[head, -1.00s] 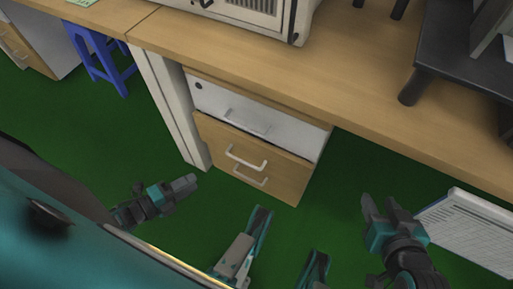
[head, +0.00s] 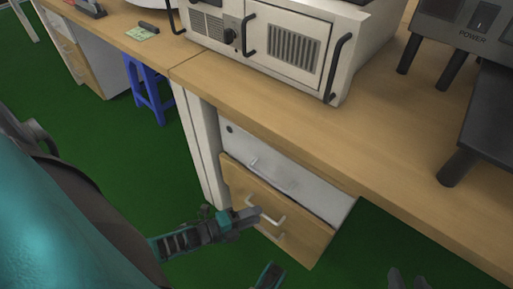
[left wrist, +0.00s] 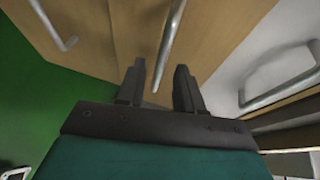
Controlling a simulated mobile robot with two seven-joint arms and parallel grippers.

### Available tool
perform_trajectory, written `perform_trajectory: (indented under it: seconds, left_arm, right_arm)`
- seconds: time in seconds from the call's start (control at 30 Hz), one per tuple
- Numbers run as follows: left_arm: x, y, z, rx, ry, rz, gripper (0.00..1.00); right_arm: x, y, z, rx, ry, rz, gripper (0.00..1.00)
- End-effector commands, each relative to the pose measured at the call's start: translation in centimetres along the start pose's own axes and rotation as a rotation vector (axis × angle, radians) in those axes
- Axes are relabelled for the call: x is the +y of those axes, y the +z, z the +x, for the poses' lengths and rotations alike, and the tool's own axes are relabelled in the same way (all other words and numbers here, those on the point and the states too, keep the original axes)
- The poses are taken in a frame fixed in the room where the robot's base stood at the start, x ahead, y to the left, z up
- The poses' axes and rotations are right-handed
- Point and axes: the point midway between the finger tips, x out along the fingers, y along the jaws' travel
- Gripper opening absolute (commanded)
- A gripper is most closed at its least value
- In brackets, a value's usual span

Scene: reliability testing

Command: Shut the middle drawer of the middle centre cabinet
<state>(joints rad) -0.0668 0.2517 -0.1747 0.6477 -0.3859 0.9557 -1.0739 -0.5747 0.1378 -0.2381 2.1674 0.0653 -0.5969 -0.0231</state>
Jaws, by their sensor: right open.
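The middle centre cabinet stands under the wooden desk. Its top drawer (head: 285,178) has a white front. Its middle drawer (head: 241,181) has a wooden front that appears to stand slightly forward of the white one; the exact gap is unclear. The middle drawer's handle (head: 277,219) also shows in the left wrist view (left wrist: 171,40). My left gripper (head: 257,217) is at this front, by the handle. Its fingers (left wrist: 160,85) are apart with nothing visibly clamped; contact is unclear. My right gripper (head: 408,280) is open at the bottom edge, mostly cut off, apart from the cabinet.
A lower handle (head: 277,238) sits below the middle one, partly hidden. A beige instrument box (head: 287,50) and a black stand (head: 460,150) are on the desk (head: 330,150). A blue stool (head: 150,92) stands left. Green floor is open in front of the cabinet.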

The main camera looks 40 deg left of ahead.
Motion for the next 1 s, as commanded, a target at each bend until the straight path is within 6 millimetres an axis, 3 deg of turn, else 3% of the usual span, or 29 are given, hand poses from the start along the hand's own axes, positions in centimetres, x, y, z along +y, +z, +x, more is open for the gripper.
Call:
perform_trajectory:
  seconds: [0.13, 0.47, 0.83, 1.0]
  left_arm:
    - [0.13, -0.03, 1.31, 0.0, 0.002, -0.001, 0.36]
    - [0.03, -0.03, 1.62, 0.0, 0.002, -0.001, 0.36]
    - [0.04, -0.02, 1.58, 0.0, 0.002, -0.001, 0.02]
    - [0.04, -0.01, 1.57, 0.0, 0.002, -0.001, 0.0]
  right_arm:
    - [0.01, -0.09, 0.34, 0.003, -0.001, 0.0, 0.44]
    - [0.01, -0.36, 0.37, 0.008, -0.002, -0.001, 0.44]
    - [-0.03, -0.1, 0.28, 0.003, -0.002, 0.001, 0.44]
    - [-0.06, 0.09, 0.22, 0.0, -0.002, 0.002, 0.44]
